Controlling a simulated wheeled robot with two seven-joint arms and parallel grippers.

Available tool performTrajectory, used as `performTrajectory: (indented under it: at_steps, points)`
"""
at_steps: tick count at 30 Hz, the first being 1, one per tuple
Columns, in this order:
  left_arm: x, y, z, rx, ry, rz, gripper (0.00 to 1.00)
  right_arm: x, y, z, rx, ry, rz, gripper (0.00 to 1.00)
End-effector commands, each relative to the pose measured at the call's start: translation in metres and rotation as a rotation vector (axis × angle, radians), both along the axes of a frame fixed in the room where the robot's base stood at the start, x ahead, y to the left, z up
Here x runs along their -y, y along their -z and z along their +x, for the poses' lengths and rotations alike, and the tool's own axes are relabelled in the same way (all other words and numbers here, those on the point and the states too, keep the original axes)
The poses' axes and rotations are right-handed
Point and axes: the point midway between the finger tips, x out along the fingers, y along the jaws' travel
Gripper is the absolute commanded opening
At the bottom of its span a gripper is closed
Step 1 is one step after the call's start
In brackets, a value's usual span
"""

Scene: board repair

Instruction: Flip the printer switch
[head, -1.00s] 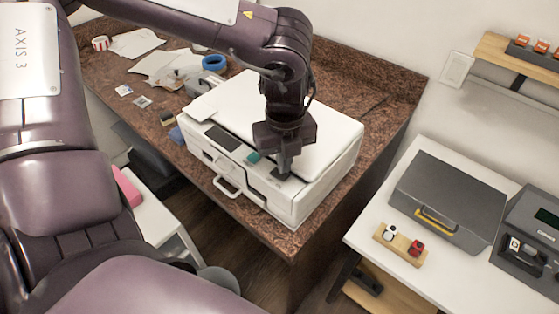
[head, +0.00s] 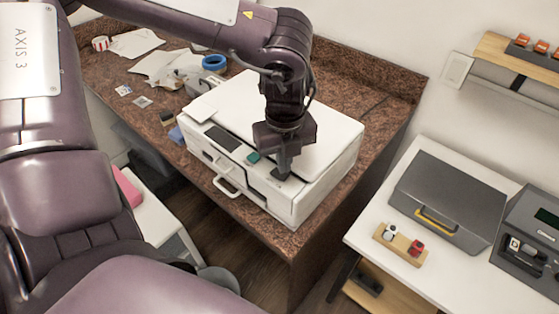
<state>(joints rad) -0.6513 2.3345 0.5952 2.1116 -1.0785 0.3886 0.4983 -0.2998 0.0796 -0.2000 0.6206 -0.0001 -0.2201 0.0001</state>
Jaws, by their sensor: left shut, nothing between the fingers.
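The white printer (head: 327,150) stands on the brown granite counter. Its dark screen (head: 222,138) and a small teal piece (head: 254,157) are on the front top edge. A dark patch, perhaps the switch (head: 277,175), shows on the top edge by my left gripper's tip. My left gripper (head: 284,170) points down over the printer's front top edge, shut and empty. Its tip is at or very close to the dark patch; I cannot tell if they touch. The fingers partly hide that patch. My right gripper is not in view.
Papers (head: 135,43), a blue tape roll (head: 214,62) and small items lie on the counter's left part. At right a white table (head: 385,217) bears a grey case (head: 449,200) and a wooden block with a white and a red knob (head: 400,244).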

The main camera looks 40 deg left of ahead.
Motion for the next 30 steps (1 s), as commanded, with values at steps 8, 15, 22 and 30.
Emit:
performTrajectory:
  at_steps: [8, 15, 22, 30]
  points:
    - [0.0, 0.0, 0.0, 0.0, 0.0, 0.0, 0.0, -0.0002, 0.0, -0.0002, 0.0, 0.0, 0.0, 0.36]
    - [0.0, 0.0015, 0.0, 0.0, 0.0, 0.0, 0.0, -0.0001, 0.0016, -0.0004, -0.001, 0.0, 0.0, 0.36]
    - [0.0, 0.005, 0.0, 0.0, 0.0, 0.0, 0.0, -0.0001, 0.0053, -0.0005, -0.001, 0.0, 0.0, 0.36]
    - [-0.0001, 0.0088, -0.0001, 0.0, 0.0, 0.0, 0.0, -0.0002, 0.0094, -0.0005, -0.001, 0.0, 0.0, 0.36]
